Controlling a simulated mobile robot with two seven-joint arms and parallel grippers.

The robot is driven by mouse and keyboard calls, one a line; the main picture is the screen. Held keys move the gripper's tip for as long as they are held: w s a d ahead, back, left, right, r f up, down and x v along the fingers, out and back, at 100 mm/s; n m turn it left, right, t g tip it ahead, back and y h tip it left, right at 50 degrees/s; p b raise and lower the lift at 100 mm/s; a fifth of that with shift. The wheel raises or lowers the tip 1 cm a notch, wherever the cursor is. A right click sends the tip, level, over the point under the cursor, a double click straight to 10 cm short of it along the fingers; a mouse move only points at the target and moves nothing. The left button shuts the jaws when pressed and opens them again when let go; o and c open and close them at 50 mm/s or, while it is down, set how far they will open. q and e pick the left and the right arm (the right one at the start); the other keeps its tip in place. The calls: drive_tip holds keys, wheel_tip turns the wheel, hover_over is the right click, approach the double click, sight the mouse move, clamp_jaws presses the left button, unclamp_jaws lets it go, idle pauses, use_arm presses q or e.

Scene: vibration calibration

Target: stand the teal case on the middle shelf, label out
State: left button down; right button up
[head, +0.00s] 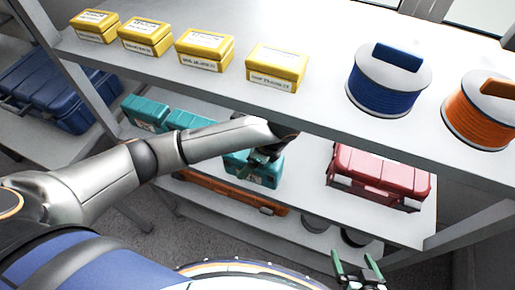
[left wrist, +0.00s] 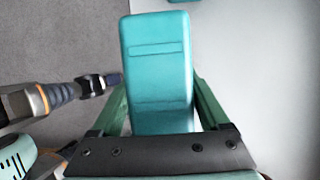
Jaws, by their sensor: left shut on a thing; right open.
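The teal case (head: 262,176) is at the front of the middle shelf (head: 305,187), below the top shelf. My left gripper (head: 268,153) is shut on it; the arm hides part of the case. In the left wrist view the case (left wrist: 158,65) sits between the green fingers, with pale shelf surface to its right and grey floor to its left. I cannot tell whether it rests on the shelf. No label shows clearly on it. My right gripper (head: 358,272) is open and empty, low in front of the shelves.
Two other teal cases (head: 145,112) (head: 192,121) stand left on the middle shelf. A red case (head: 378,176) stands right, with bare shelf between. Yellow boxes (head: 277,67), a blue spool (head: 388,85) and an orange spool (head: 482,112) are above. An orange case (head: 220,190) is below.

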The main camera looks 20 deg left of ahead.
use_arm(q)
drive_tip(key=w, duration=0.2)
drive_tip(key=shift+w+b, duration=0.3)
drive_tip(key=w+b, duration=0.1)
drive_tip(key=w, duration=0.2)
drive_tip(key=shift+w+d, duration=0.15)
drive_tip(key=shift+f, duration=0.65)
unclamp_jaws()
drive_tip(key=shift+f, duration=0.1)
